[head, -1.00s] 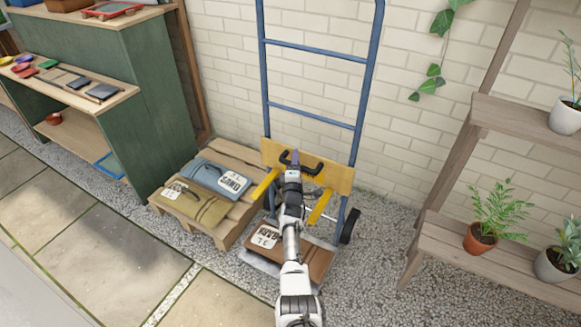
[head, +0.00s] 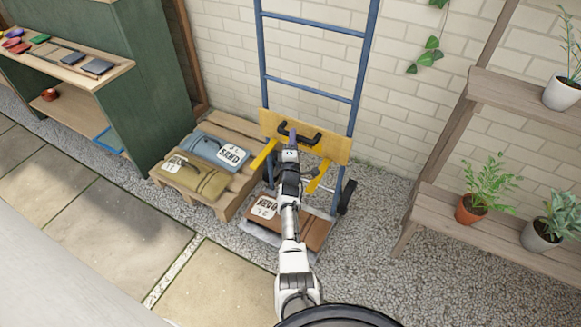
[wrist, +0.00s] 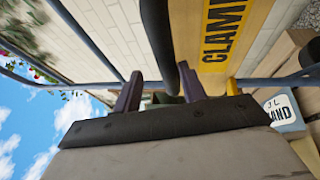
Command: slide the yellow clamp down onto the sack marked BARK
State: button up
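The yellow clamp (head: 335,148) is a board across the blue hand truck, with a black handle (head: 314,137) on its front and yellow arms reaching forward. It sits above the brown sack marked BARK (head: 312,232), apart from it. The sack lies on the truck's toe plate, its white label upside down. My gripper (head: 292,135) is at the handle. In the wrist view my gripper (wrist: 160,85) has its two dark fingers spread, with the black handle (wrist: 158,35) running down between them, nearer the right finger. The clamp's lettered board (wrist: 222,35) shows beside it.
The blue hand truck (head: 355,100) stands against the brick wall. A pallet (head: 215,208) with a blue sack marked SAND (head: 205,147) and an olive sack (head: 190,182) is close on the left. A wooden plant shelf (head: 440,195) stands on the right. Gravel lies between.

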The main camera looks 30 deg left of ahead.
jog(key=p+v, duration=0.7)
jog(key=v, duration=0.5)
jog(key=shift+s, duration=0.3)
dwell(0.4)
jog(key=shift+d+f, duration=0.1)
jog(key=shift+f, duration=0.1)
